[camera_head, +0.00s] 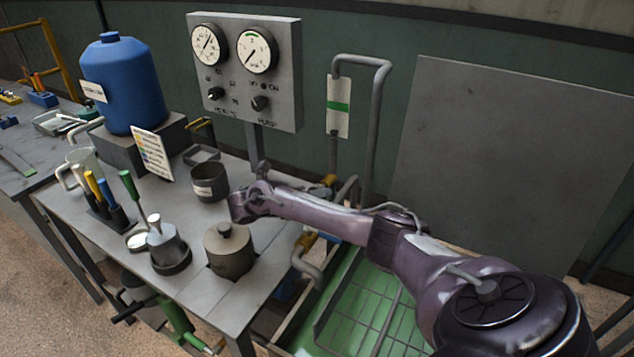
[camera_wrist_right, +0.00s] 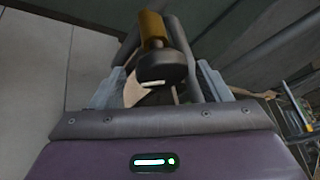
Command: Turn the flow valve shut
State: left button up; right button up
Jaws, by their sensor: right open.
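In the right wrist view, a brass valve body (camera_wrist_right: 152,28) with a round dark knob (camera_wrist_right: 161,67) sits between the two grey fingers of my right gripper (camera_wrist_right: 160,88). The fingers are open, one on each side of the knob; I cannot tell whether they touch it. In the head view, my right arm reaches in from the right and its hand end (camera_head: 243,205) is over the table. Brass valve parts on grey pipe (camera_head: 304,243) show at the table's right edge, partly behind my arm. The knob is not clear there. My left gripper is not in view.
A gauge panel (camera_head: 270,105) stands behind the table (camera_head: 215,300). A dark cup (camera_head: 208,181), a lidded pot (camera_head: 229,250) and a tool holder (camera_head: 110,216) stand on the table. A green tray with a wire rack (camera_head: 365,320) lies right of it.

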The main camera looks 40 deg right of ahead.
jog(key=shift+x, duration=0.85)
jog(key=shift+r, duration=0.1)
jog(key=shift+c, duration=0.4)
